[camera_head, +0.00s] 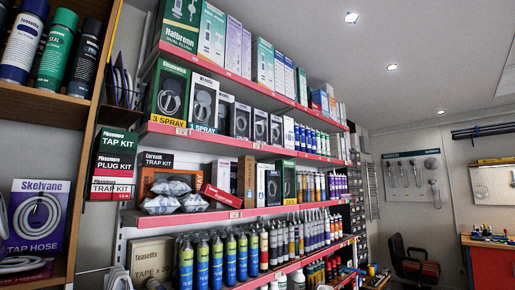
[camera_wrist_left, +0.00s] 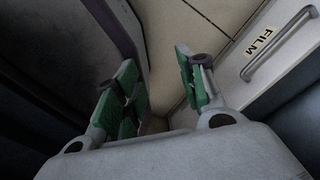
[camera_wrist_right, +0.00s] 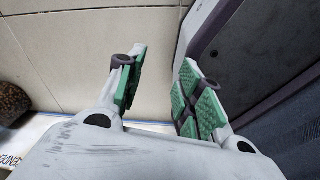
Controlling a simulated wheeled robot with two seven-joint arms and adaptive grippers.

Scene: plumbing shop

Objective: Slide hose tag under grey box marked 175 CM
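No label reading 175 CM is legible, so I cannot tell which box it is. On the second shelf from the top, a grey-white hose box (camera_head: 203,104) stands beside a dark green 3 SPRAY box (camera_head: 169,92), with several smaller dark hose boxes (camera_head: 242,121) to the right. Small pale tags sit on the red shelf edges, one below the 3 SPRAY boxes (camera_head: 182,131) and one lower down (camera_head: 235,214); their text is too small to read. Neither gripper is in the head view. My left gripper (camera_wrist_left: 155,78) and right gripper (camera_wrist_right: 161,78) are open and empty, green pads apart.
Spray cans and a TAP HOSE box (camera_head: 37,218) stand in a wooden rack at left. Silver bags (camera_head: 168,203) and rows of bottles fill lower shelves. A chair (camera_head: 411,262) and red cabinet (camera_head: 493,266) stand far right. A FILM-labelled drawer (camera_wrist_left: 262,45) is near my left gripper.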

